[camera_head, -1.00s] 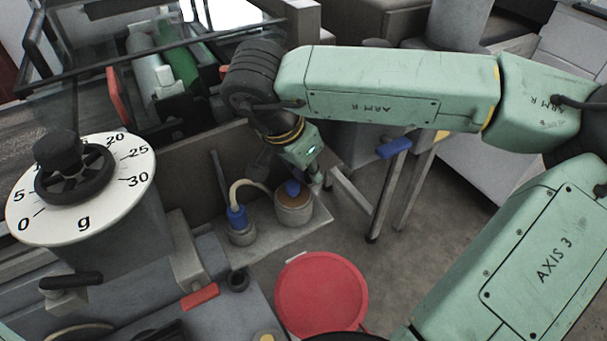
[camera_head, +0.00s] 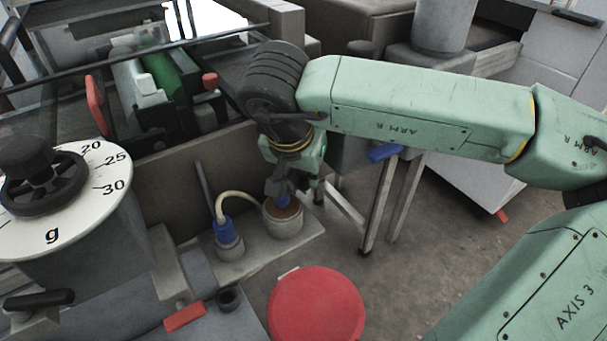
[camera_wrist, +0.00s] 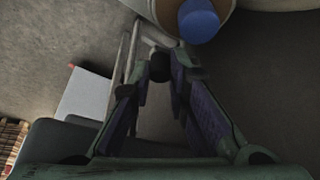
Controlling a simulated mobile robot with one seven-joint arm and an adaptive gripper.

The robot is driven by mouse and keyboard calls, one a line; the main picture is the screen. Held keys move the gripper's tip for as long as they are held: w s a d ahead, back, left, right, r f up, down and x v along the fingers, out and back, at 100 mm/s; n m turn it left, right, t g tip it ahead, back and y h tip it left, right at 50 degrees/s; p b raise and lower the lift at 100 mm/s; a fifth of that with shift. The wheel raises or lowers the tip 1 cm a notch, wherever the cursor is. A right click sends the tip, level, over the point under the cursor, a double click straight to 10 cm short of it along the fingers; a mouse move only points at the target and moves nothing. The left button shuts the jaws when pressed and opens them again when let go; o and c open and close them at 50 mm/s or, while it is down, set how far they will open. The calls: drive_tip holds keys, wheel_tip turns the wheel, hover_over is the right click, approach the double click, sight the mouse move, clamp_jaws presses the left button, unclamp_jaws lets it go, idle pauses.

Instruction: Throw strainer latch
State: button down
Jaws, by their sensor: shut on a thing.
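The strainer pot (camera_head: 284,225) is a squat grey canister with a brown top and a blue knob (camera_head: 283,201). It stands on a grey ledge. The blue knob also shows at the top edge of the wrist view (camera_wrist: 198,20). My gripper (camera_head: 298,190) is low beside and above the pot and partly hides the knob. In the wrist view my gripper's fingers (camera_wrist: 160,72) converge on a small dark rounded piece (camera_wrist: 159,63), which looks like the strainer latch. The blue knob is outside the fingers. The latch is hidden in the head view.
A blue hose fitting (camera_head: 224,229) stands left of the pot. A red round lid (camera_head: 316,305) is in front. A blue-handled lever (camera_head: 383,153) and metal legs are to the right. A white dial (camera_head: 98,213) stands at left. Grey floor is open at right.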

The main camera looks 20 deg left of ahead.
drive_tip(key=c, duration=1.5)
unclamp_jaws()
drive_tip(key=shift+c, duration=0.2)
drive_tip(key=shift+r, duration=0.1)
drive_tip(key=v, duration=1.2)
